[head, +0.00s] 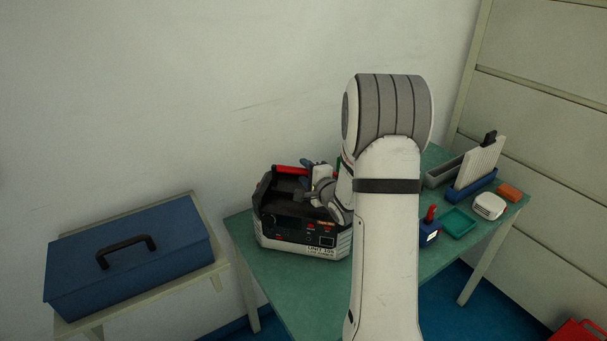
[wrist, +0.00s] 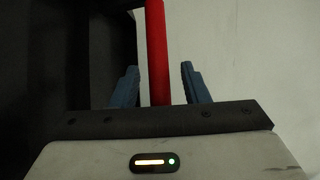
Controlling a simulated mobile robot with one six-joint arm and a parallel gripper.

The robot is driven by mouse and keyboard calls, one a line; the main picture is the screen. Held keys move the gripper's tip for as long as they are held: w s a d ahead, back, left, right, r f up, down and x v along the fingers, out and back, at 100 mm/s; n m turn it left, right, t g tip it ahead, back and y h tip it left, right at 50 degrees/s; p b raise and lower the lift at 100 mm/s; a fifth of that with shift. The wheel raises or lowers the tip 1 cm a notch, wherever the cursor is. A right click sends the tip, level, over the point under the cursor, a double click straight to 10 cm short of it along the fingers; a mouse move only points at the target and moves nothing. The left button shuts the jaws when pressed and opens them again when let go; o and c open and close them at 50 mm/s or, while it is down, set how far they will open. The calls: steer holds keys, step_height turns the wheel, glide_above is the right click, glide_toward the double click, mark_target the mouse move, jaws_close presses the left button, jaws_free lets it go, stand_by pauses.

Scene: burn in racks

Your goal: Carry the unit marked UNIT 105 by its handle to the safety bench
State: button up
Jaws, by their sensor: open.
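The unit marked UNIT 105 (head: 284,237) is a black and white box with a red handle (head: 292,170) on top. It stands on a green-topped table (head: 265,284). My gripper (head: 306,167) is at the top of the unit, by the handle, partly hidden by my arm. In the wrist view, the red handle (wrist: 157,50) runs between the two blue fingers of my gripper (wrist: 157,82). The fingers are open, with a gap on each side of the handle. I cannot tell whether the green-topped table is the safety bench.
A blue toolbox (head: 130,262) with a black handle sits on a low pale stand (head: 160,310) at left. On the table's right are a green tray (head: 459,222), a white device (head: 489,206), an orange block (head: 510,192) and a blue holder (head: 471,189) with a white panel. My arm hides the table's middle.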

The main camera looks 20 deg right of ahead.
steer(key=shift+s, duration=0.1)
steer(key=s, duration=0.3)
steer(key=s+d+r+b, duration=0.1)
steer(key=s, duration=0.3)
steer(key=s+r, duration=0.1)
steer(key=s, duration=0.3)
steer(key=shift+s+d+b, duration=0.15)
steer(key=shift+s+b, duration=0.05)
steer(key=shift+b, duration=0.2)
steer(key=s+a+r+n+g, duration=0.1)
steer(key=s+a+n+g, duration=0.3)
steer(key=s, duration=0.4)
steer(key=s+a+r+n+g+h, duration=0.1)
steer(key=s+a+n+g, duration=0.3)
steer(key=s+a+n, duration=0.2)
steer(key=s+a+r+n+g, duration=0.1)
steer(key=s+a+n+g, duration=0.4)
steer(key=s+n, duration=0.3)
steer(key=shift+s+r+h, duration=0.3)
steer(key=shift+s+r, duration=0.1)
steer(key=shift+s, duration=0.55)
steer(key=shift+w, duration=0.1)
steer(key=shift+c, duration=0.5)
